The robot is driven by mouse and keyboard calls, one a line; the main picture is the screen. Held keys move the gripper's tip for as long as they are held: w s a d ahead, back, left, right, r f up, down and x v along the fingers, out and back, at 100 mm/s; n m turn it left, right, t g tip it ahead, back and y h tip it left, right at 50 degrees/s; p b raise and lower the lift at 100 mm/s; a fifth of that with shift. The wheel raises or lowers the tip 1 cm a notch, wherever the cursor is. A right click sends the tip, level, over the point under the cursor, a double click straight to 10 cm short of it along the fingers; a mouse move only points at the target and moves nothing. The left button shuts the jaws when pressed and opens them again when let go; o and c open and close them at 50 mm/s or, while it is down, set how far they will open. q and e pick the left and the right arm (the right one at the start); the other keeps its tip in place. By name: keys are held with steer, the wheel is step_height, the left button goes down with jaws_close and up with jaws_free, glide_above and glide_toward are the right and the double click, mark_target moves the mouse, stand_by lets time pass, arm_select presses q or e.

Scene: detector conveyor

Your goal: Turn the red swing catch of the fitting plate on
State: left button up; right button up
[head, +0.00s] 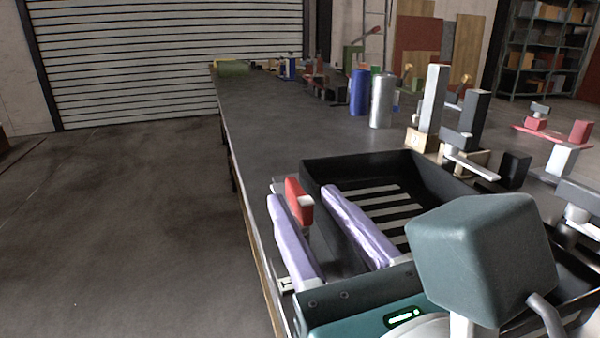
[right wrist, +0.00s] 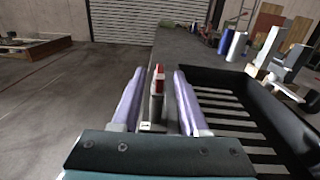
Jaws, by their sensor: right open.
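The red swing catch (head: 299,201) stands near the table's left edge, beside the black tray; it also shows in the right wrist view (right wrist: 158,74). It is a small red block with a pale patch. My right gripper (head: 303,194) has two long lilac fingers spread apart. In the right wrist view the gripper (right wrist: 159,73) has one finger on each side of the catch, with gaps visible on both sides. Whether the fingertips are level with the catch in height is unclear. The fitting plate is mostly hidden by the fingers and gripper body. My left gripper is not in view.
A black slatted tray (head: 413,158) lies right of the catch, under the right finger. Blue (head: 360,92) and silver (head: 382,101) cylinders and several upright fixtures stand farther back. The left table edge is close to the left finger; open floor lies beyond it.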

mark_target(290, 194)
steer(key=shift+x, duration=1.95)
steer(key=shift+c, duration=0.4)
jaws_close()
